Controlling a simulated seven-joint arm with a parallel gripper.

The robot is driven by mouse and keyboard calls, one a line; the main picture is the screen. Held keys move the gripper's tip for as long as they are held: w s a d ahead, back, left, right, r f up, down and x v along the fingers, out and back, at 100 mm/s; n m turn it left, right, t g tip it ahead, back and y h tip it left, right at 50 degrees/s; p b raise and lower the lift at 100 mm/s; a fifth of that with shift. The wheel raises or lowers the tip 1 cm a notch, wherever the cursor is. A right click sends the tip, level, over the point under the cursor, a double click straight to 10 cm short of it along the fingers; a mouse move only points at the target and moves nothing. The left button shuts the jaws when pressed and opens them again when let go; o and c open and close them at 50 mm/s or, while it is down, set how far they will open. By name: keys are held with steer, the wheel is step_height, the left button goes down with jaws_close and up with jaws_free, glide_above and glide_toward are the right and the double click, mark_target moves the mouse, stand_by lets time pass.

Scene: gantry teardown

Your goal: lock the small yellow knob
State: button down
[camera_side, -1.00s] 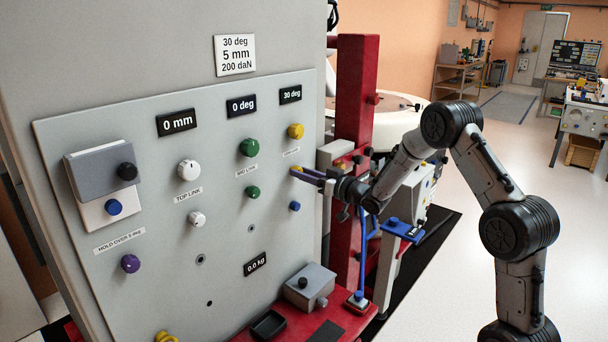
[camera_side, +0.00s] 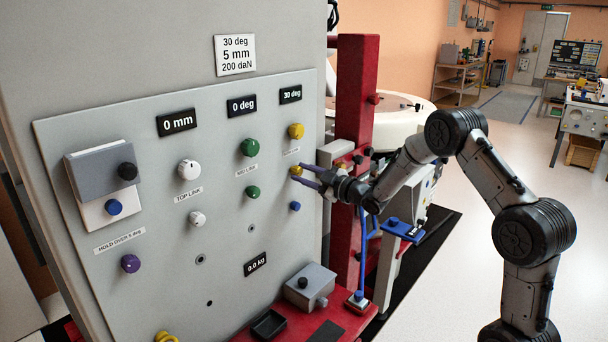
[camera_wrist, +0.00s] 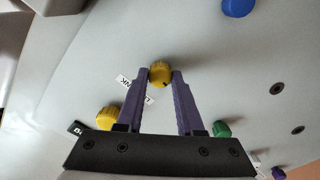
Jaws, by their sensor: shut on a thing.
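The small yellow knob (camera_side: 296,170) is on the grey panel, below a larger yellow knob (camera_side: 296,131). My gripper (camera_side: 304,177) reaches in from the right with its purple fingers at the small knob. In the wrist view the small knob (camera_wrist: 160,73) sits between the two fingertips, and my gripper (camera_wrist: 161,79) is shut on it. A dark mark shows on its face. The larger yellow knob (camera_wrist: 109,118) is at lower left there, partly hidden by my gripper.
A blue knob (camera_side: 295,206) is just below the small yellow knob. Green knobs (camera_side: 250,147) and white knobs (camera_side: 189,169) are to the left. A red post (camera_side: 352,110) stands right of the panel. Display plates read 0 mm, 0 deg and 30 deg.

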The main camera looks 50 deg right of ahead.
steer(key=shift+n, duration=0.6)
steer(key=c, duration=0.5)
jaws_free()
steer(key=shift+c, duration=0.2)
steer(key=shift+s, duration=0.1)
steer(key=s, duration=1.3)
steer(key=shift+s, duration=0.35)
